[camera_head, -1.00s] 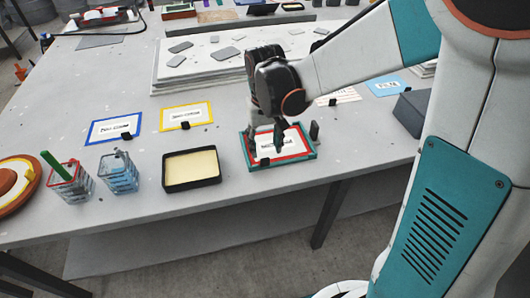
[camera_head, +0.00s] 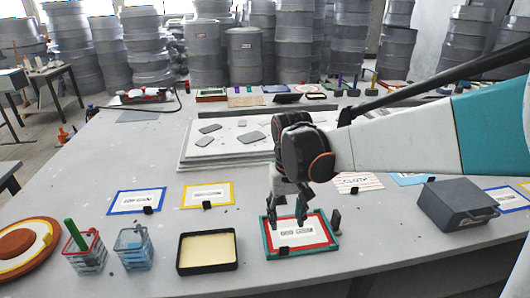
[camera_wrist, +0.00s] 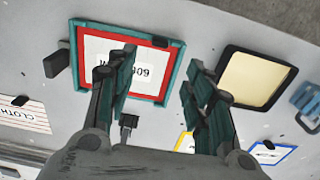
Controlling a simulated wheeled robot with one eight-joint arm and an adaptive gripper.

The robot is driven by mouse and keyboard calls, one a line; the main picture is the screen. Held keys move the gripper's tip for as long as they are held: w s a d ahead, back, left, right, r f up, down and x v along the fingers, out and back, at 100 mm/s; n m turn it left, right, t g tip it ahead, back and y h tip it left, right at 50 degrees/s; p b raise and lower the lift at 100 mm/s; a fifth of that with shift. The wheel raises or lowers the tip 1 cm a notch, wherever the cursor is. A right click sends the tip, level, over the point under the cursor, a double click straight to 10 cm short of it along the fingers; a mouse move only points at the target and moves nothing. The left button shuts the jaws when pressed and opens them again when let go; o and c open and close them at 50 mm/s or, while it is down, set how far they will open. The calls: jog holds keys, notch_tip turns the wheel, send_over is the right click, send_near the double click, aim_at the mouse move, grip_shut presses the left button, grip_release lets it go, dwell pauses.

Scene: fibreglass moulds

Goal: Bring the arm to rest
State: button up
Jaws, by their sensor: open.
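My gripper (camera_head: 288,210) hangs from my arm over the right half of the table, its fingers pointing down. It is open and empty. In the head view its fingertips overlap a red-bordered card in a teal tray (camera_head: 335,250); the gap above it is hard to judge. There the teal tray (camera_wrist: 77,65) lies behind the left finger, and a black tray with cream filling (camera_wrist: 255,78) lies right of the right finger. My arm reaches in from the right.
On the table (camera_head: 100,240) are a blue-bordered card (camera_head: 120,202), a yellow-bordered card (camera_head: 222,188), two wire baskets, one red-rimmed (camera_head: 88,259) and one blue (camera_head: 133,258), and a dark grey box (camera_head: 455,205). A white slab stack (camera_head: 190,160) lies behind. Grey drums (camera_head: 245,55) stand beyond.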

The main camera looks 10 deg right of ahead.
jog(key=s+d+r+t, duration=0.2)
jog(key=s+d+t, duration=0.1)
jog(key=s, duration=0.4)
jog(key=s+d+r+t, duration=0.3)
jog(key=s+t, duration=0.1)
jog(key=s, duration=0.4)
jog(key=shift+s+r, duration=0.15)
jog(key=shift+r, duration=0.15)
